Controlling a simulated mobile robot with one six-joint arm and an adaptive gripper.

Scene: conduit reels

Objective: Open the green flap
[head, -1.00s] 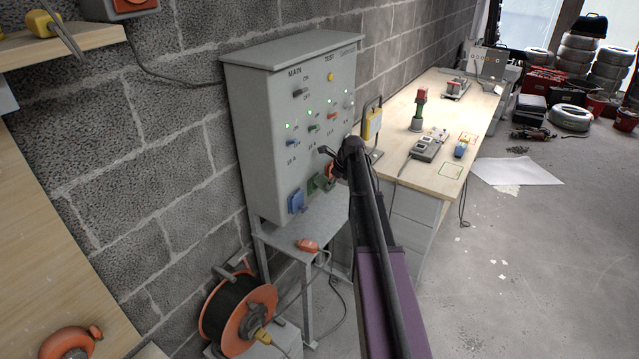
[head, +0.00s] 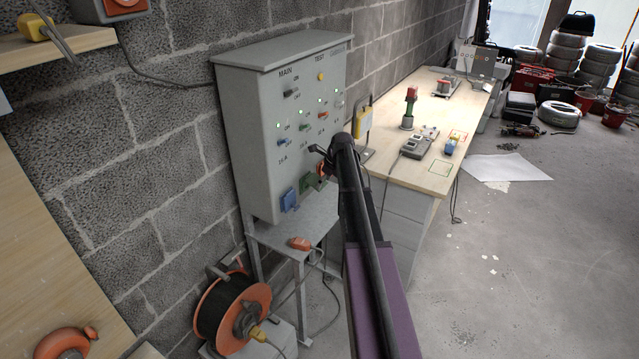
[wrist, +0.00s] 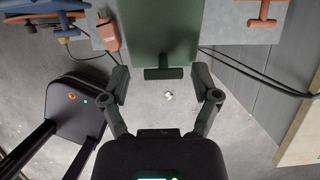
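The green flap (head: 306,185) is on the lower front of the grey panel box (head: 251,150), between the blue flap (head: 289,199) and an orange one partly hidden by my arm. In the wrist view the green flap (wrist: 160,32) fills the top middle, with a T-shaped green tab (wrist: 163,73) at its near edge. My gripper (wrist: 161,76) is open, one finger on each side of the tab, with a gap on both sides. It holds nothing. In the head view my gripper (head: 319,158) is dark, small and partly hidden by my arm, close to the panel front.
An orange plug-like item (head: 300,243) lies on the stand under the panel. A wooden workbench (head: 440,170) with tools stands to the right. The floor right of my arm is mostly clear.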

